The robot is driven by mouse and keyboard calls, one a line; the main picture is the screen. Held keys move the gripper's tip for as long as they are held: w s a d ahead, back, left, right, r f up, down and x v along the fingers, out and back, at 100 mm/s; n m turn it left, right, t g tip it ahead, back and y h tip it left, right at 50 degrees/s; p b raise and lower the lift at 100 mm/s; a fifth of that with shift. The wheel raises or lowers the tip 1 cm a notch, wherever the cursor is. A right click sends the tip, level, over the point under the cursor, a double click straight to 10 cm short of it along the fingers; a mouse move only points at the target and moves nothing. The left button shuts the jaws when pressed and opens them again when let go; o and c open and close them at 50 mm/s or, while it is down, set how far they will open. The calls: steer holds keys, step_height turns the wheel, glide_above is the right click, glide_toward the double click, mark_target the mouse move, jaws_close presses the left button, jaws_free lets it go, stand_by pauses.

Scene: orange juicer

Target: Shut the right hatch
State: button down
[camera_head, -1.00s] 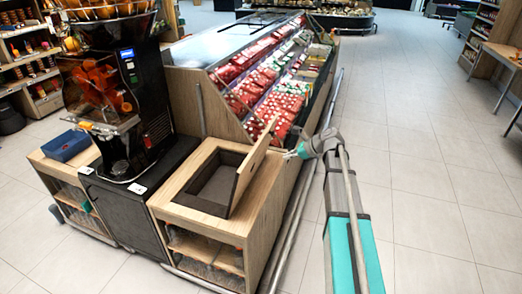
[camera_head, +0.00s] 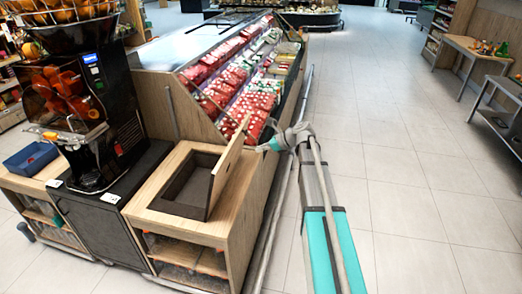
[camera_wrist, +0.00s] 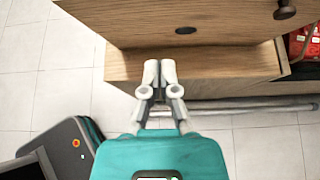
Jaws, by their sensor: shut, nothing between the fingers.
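The right hatch (camera_head: 228,157) is a wooden lid on the right counter. It stands raised and tilted along the right side of a dark, open compartment (camera_head: 175,190). My gripper (camera_head: 268,146) is just to the right of the hatch, on its outer side. In the wrist view the hatch (camera_wrist: 150,22) is a wooden panel across the top with a dark oval hole and a dark knob. My gripper (camera_wrist: 160,72) shows there with its fingers together and empty, below the panel and over the counter's wooden edge (camera_wrist: 222,64). I cannot tell whether the fingertips touch the wood.
The orange juicer (camera_head: 85,110) stands left of the counter on a dark cabinet. A blue tray (camera_head: 30,158) is further left. A chilled display (camera_head: 225,85) with red packs is behind the hatch. A metal rail runs along the floor beside the counter. The tiled floor to the right is clear.

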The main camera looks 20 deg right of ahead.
mark_target(229, 152)
steer(key=b+x, duration=0.1)
steer(key=x, duration=0.2)
steer(key=r+b+x, duration=0.1)
steer(key=x, duration=0.2)
steer(key=b+x, duration=0.1)
steer(key=x, duration=0.2)
steer(key=shift+w+a+r, duration=0.1)
steer(key=shift+w+a, duration=0.2)
steer(key=shift+a, duration=0.25)
steer(key=shift+w+a+r, duration=0.15)
steer(key=shift+w+a, duration=0.3)
steer(key=shift+a, duration=0.35)
steer(key=shift+w+r+p, duration=0.1)
steer(key=shift+p, duration=0.25)
